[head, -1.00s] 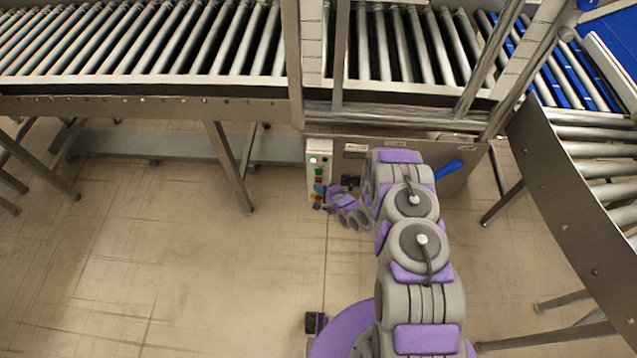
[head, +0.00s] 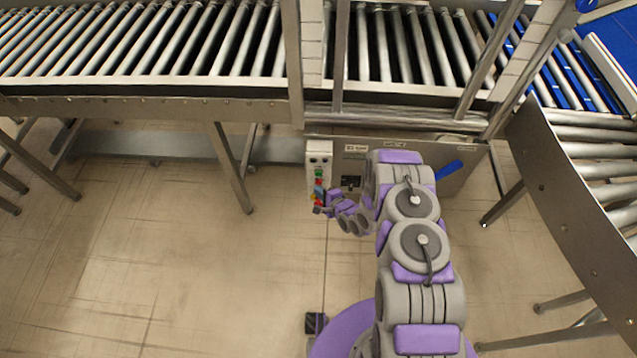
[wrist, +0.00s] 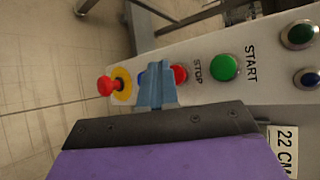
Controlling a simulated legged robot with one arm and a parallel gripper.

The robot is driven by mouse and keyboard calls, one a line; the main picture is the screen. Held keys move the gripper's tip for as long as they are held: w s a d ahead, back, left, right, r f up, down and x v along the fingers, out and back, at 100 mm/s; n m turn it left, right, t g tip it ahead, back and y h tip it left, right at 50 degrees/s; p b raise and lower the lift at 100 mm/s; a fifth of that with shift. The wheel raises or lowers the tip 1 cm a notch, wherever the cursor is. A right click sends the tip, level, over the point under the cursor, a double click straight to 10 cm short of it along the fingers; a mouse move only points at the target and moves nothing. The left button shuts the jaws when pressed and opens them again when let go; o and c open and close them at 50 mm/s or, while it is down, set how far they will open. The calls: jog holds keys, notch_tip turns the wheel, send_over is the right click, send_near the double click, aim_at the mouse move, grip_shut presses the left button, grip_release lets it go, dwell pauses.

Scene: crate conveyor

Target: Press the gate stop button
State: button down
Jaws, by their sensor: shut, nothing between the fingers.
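The red stop button (wrist: 180,74) shows in the wrist view beside the word STOP, between the green START button (wrist: 224,67) and my fingers. I cannot tell whether the fingers touch either button. In the head view, my gripper (head: 319,209) is at the lower end of the pale control box (head: 311,176), which carries the buttons.
A red mushroom button (wrist: 107,86) on a yellow ring stands left of my fingers. Two dark round fittings (wrist: 299,34) are at the box's other end. A blue handle (head: 449,170) sticks out right of my arm. Roller conveyors (head: 150,40) run above; open floor lies left.

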jog(key=shift+s, duration=0.2)
jog(key=s+p, duration=0.1)
jog(key=s, duration=0.3)
jog(key=shift+s+a, duration=0.1)
jog(key=shift+s, duration=0.3)
dwell(0.8)
jog(key=w+d+r+n+g+h, duration=0.2)
jog(key=w+d+r+n+h, duration=0.4)
jog(key=r, duration=0.7)
jog(key=s+d+r+n+g+h, duration=0.1)
jog(key=s+d+r, duration=0.1)
jog(key=d+r, duration=0.45)
jog(key=s+d+r+n+g+h, duration=0.1)
jog(key=s+d+r+g, duration=0.15)
jog(key=r, duration=0.65)
jog(key=s+d+r+n+g+h, duration=0.1)
jog(key=s+d+r+n+g, duration=0.2)
jog(key=s+r, duration=1.2)
jog(key=s+a+r+n+g, duration=0.1)
jog(key=s+r, duration=0.2)
jog(key=s, duration=0.9)
jog(key=s+a+r+n+g+y, duration=0.1)
jog(key=s+r+n+g, duration=0.1)
jog(key=s, duration=1)
jog(key=shift+a+r, duration=0.2)
jog(key=shift+r, duration=0.55)
